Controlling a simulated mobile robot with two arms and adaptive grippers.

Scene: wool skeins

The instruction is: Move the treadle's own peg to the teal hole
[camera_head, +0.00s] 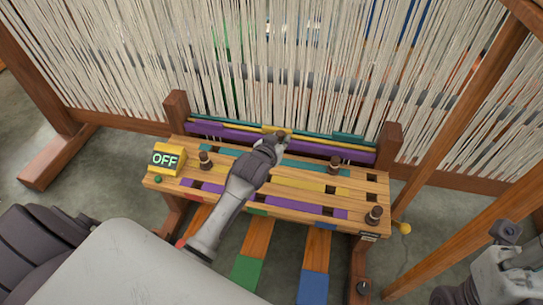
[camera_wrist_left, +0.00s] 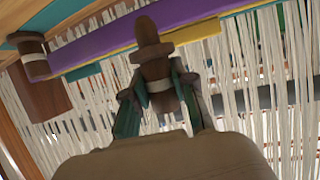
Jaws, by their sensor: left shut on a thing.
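My left gripper (camera_head: 277,141) is shut on a brown wooden peg (camera_head: 283,133) at the back edge of the wooden peg board (camera_head: 265,208). In the left wrist view the held peg (camera_wrist_left: 153,60) stands between the two fingers, with a pale band around it. A teal strip (camera_head: 308,166) crosses the board at the back, with yellow and purple strips in front; my arm hides part of these rows. Other pegs stand at the back left (camera_head: 205,160), back right (camera_head: 335,165) and front right (camera_head: 374,216). Treadles with green (camera_head: 246,272) and blue (camera_head: 313,287) ends lie below.
A yellow box (camera_head: 167,159) reading OFF sits on the board's left end. Teal, yellow and purple bars (camera_head: 357,154) run behind the board, before hanging pale threads (camera_head: 300,85). Wooden posts (camera_head: 388,144) flank it. Part of my right arm (camera_head: 500,275) shows lower right.

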